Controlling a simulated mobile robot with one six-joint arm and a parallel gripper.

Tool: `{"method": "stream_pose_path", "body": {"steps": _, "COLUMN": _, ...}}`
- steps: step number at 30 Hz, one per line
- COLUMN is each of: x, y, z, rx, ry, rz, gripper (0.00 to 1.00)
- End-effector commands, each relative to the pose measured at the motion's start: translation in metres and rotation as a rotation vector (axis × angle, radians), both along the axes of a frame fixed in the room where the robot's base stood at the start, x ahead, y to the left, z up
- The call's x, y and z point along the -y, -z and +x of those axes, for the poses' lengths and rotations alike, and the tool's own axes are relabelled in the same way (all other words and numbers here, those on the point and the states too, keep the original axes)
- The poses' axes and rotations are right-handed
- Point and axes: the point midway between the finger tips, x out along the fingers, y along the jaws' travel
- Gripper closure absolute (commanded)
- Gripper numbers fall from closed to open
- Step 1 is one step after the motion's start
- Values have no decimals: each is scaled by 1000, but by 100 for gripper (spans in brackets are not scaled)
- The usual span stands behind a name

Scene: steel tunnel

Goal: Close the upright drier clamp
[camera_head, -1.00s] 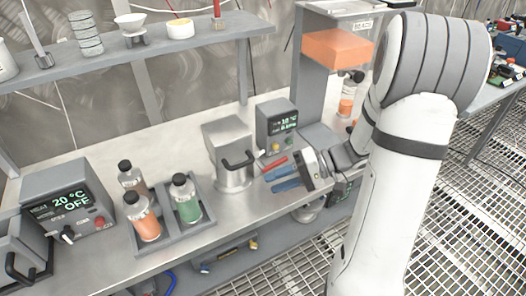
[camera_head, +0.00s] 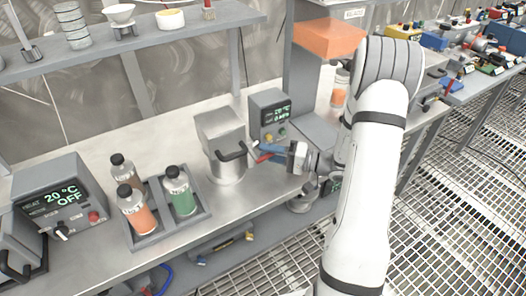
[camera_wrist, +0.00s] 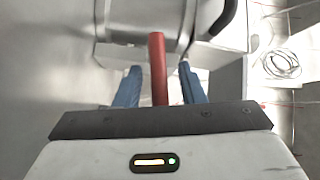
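The upright drier (camera_head: 228,171) is a steel vessel with a box-like top and a black handle, standing on the bench in the head view. Its steel body (camera_wrist: 145,18) fills the top of the wrist view. The clamp's red lever (camera_wrist: 158,68) points from the drier towards my gripper; a bit of red lever (camera_head: 264,157) shows in the head view. My gripper (camera_wrist: 160,86) has two blue fingers, one on each side of the red lever, with gaps between. My gripper (camera_head: 270,150) is open beside the drier's right side. The lever's near end is hidden behind my gripper's dark edge.
A control box (camera_head: 270,116) stands behind the gripper. A grey tray (camera_head: 204,212) with orange and green bottles is left of the drier. A heater box (camera_head: 62,199) reads 20 °C OFF.

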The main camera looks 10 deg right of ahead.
Motion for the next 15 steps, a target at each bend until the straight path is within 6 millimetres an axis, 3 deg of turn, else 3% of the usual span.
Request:
{"method": "stream_pose_path", "body": {"steps": 11, "x": -7, "y": 0, "z": 3, "rx": 0, "ry": -2, "rz": 0, "gripper": 64}}
{"method": "stream_pose_path", "body": {"steps": 15, "x": -8, "y": 0, "z": 3, "rx": 0, "ry": -2, "rz": 0, "gripper": 75}}
